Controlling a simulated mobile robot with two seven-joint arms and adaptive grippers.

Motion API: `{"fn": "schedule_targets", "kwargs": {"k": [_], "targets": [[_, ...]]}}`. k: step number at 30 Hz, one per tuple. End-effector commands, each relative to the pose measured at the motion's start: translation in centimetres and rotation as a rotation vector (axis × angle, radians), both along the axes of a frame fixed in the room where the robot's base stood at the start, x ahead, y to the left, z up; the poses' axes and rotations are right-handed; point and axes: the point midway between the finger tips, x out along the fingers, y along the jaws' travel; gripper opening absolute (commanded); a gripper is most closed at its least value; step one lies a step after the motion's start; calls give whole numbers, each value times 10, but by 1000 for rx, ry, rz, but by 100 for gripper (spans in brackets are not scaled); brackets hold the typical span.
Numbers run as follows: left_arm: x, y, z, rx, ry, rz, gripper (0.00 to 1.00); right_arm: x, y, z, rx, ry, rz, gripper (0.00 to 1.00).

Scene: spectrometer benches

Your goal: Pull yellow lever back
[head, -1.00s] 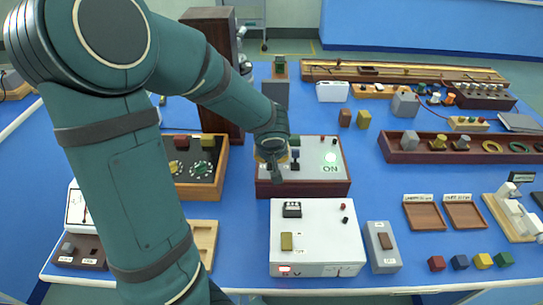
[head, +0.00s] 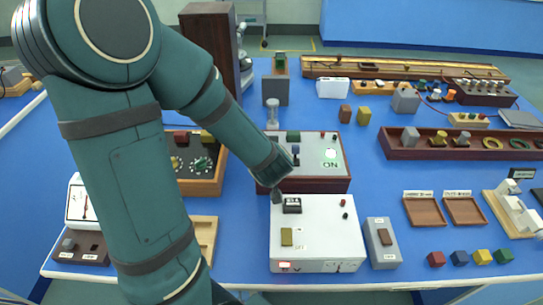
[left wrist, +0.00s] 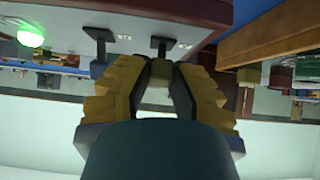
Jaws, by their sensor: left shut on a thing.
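The console with a grey top and dark red sides (head: 322,172) stands mid-table, with an "ON" label and a lit green lamp (head: 330,154). A blue-knobbed lever (head: 296,151) stands on it; it also shows in the left wrist view (left wrist: 99,67). The yellow lever (left wrist: 159,78) shows in the left wrist view as a dark stem with a yellowish knob between my left gripper's yellow-padded fingers (left wrist: 160,85), which are shut on it. In the head view, my own arm hides the yellow lever and most of the gripper. My right gripper is out of view.
A white box (head: 316,240) with a red-lit switch stands directly in front of the console, close to my left wrist. A wooden box with dials (head: 207,188) is to the left. A tall dark cabinet (head: 208,60) stands behind. Blue table shows to the right.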

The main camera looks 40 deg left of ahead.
Motion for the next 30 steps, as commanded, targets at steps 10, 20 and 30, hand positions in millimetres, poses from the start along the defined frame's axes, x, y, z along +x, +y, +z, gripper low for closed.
{"fn": "schedule_targets", "kwargs": {"k": [10, 20, 30], "targets": [[-1, 0, -1, 9, -11, 0, 0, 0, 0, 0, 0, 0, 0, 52], [-1, 0, -1, 9, -11, 0, 53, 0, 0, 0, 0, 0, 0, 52], [0, 0, 1, 10, -13, 1, 53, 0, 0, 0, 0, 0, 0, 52]]}}
